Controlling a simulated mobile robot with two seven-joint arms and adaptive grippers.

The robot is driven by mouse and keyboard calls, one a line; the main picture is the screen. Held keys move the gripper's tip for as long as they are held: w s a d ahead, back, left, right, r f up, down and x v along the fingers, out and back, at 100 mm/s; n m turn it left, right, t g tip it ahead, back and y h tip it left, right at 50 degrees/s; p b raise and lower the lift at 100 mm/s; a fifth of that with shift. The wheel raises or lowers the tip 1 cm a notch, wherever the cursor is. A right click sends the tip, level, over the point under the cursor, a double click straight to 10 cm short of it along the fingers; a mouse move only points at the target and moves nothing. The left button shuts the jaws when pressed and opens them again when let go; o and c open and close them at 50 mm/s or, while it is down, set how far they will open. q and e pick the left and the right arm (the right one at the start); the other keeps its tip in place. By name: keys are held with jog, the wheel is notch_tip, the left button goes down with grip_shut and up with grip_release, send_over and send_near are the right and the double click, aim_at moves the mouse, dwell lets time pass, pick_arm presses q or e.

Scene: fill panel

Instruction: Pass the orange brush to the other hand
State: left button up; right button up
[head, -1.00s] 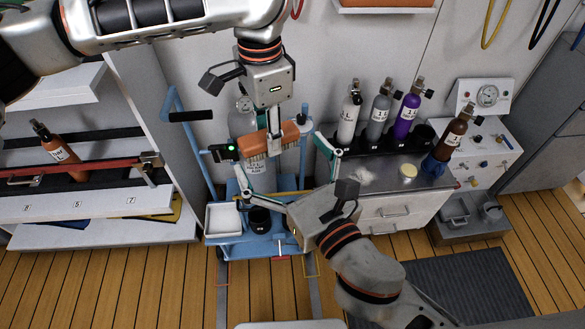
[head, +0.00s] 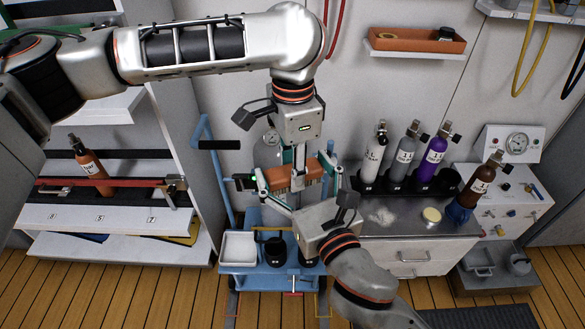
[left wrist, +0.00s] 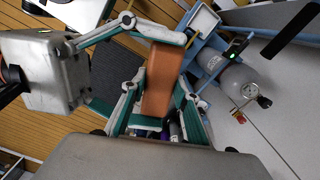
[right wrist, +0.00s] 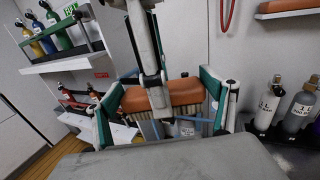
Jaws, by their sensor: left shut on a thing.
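The orange brush (head: 284,180) has an orange block and pale bristles pointing down. My left gripper (head: 299,168) comes from above and is shut on the middle of the brush, which hangs in the air; the left wrist view shows its block (left wrist: 163,80) between the fingers. My right gripper (head: 298,186) reaches in from the front, its fingers at the two ends of the brush. In the right wrist view the brush (right wrist: 180,92) lies between these fingers, with narrow gaps seeming to remain at the ends. The bristles are partly hidden.
Behind and below stands a blue cart (head: 262,287) with a white tray (head: 238,247) and a black cup (head: 275,252). A counter (head: 395,218) with several bottles is at right. A shelf unit (head: 110,222) is at left. An orange tray (head: 415,40) is on the wall.

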pick_arm(q)
jog(key=o, duration=1.2)
jog(key=shift+s+d, duration=0.1)
jog(key=shift+d, duration=0.05)
jog(key=shift+r, duration=0.15)
